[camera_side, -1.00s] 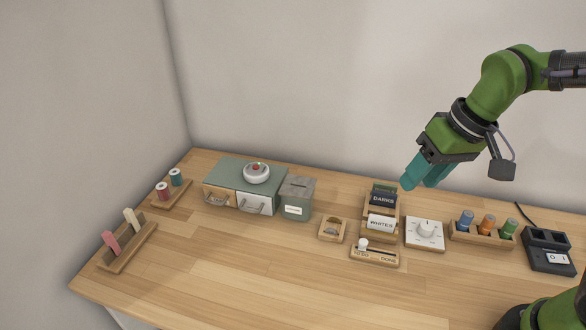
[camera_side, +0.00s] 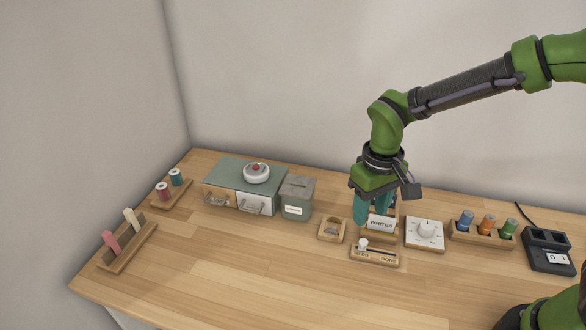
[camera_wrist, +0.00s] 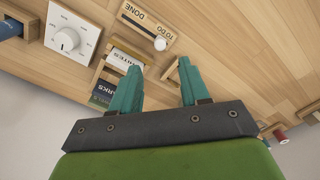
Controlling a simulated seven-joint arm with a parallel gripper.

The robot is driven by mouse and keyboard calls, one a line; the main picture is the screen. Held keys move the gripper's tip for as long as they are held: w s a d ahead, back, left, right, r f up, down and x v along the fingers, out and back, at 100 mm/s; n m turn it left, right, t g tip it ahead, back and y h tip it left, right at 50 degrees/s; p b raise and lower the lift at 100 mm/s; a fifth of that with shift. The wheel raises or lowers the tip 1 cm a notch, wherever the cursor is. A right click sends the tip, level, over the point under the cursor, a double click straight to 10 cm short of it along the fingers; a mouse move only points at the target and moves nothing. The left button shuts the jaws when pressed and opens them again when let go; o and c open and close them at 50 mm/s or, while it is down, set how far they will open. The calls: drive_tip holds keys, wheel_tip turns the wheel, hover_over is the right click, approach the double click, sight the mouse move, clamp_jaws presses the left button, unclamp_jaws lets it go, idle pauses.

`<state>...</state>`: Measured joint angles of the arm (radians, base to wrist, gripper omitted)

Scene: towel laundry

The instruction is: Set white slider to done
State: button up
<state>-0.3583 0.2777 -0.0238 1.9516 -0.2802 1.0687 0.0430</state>
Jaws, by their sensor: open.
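The white slider knob (camera_side: 363,244) stands at the left, TO DO end of a wooden slider block (camera_side: 376,259). The block's right end is marked DONE. In the wrist view the white knob (camera_wrist: 160,44) shows beside the TO DO lettering on the block (camera_wrist: 141,22).
A card rack with a WHITES card (camera_side: 381,223) stands right behind the slider, partly hidden by my gripper. A small wooden holder (camera_side: 332,230) is to the left, and a white dial (camera_side: 425,233) to the right. The table in front is clear.

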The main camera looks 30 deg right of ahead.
sight(364, 241)
wheel_tip(364, 241, down, 8)
drive_tip(key=shift+f, duration=0.1)
idle(0.4)
clamp_jaws()
